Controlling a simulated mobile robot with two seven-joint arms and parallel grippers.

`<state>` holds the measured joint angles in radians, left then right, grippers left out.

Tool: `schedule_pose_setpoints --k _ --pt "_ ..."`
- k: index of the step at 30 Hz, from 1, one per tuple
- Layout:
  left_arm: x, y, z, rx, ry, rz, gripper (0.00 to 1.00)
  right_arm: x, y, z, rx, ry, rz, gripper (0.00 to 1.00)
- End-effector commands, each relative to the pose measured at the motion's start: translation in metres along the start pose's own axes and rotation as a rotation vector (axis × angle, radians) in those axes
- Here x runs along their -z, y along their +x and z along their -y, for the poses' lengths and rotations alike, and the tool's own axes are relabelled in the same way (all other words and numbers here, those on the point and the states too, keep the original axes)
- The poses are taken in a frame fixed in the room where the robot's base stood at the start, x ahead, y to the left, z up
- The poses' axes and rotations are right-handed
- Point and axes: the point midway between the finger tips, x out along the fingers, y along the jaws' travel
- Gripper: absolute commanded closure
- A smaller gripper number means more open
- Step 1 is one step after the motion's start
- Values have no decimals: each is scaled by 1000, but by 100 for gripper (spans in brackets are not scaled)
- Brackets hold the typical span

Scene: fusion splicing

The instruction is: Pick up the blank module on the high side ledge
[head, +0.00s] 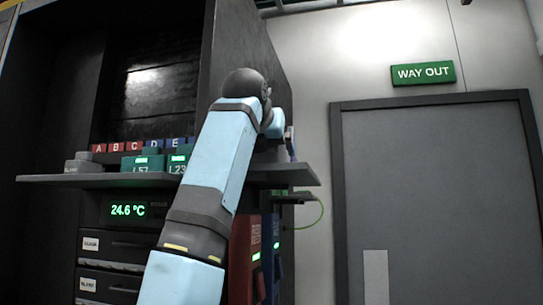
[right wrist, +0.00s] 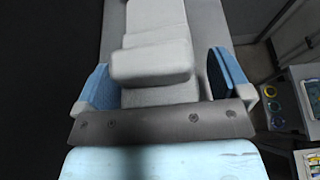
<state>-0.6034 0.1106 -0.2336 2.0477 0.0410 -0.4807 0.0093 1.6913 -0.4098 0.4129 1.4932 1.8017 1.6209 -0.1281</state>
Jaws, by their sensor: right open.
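The blank module (right wrist: 152,62) is a plain light grey stepped block in the right wrist view, lying on a grey ledge (right wrist: 208,20). My right gripper (right wrist: 162,80) is open, with one blue-padded finger on each side of the module. A gap shows between the module and the right finger; whether the left finger touches it I cannot tell. In the head view my right arm reaches up to the side ledge (head: 290,175), and my right gripper (head: 288,143) is mostly hidden behind the arm. The module is hidden or too unclear there. My left gripper is not in view.
A shelf (head: 60,179) left of my arm holds lettered red and blue modules, teal modules (head: 143,163) and a grey block (head: 80,163). Red and blue units (head: 245,255) stand below the ledge, near a green cable (head: 318,215). A tall dark panel (head: 240,50) rises behind my wrist.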

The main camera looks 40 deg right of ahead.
Motion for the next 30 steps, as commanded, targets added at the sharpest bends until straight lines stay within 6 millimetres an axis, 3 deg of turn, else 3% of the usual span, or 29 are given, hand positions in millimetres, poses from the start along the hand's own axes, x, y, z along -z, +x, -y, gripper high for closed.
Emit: schedule_pose_setpoints --k 5,12,13,23,30 --pt "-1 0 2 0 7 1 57 0 0 0 0 0 0 4" --pt "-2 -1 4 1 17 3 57 0 0 0 0 0 0 57" --pt "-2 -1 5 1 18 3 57 0 0 0 0 0 0 60" --pt "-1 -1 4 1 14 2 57 -3 -2 0 0 0 1 60" --pt "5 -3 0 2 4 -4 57 -32 -14 1 -1 1 2 60"
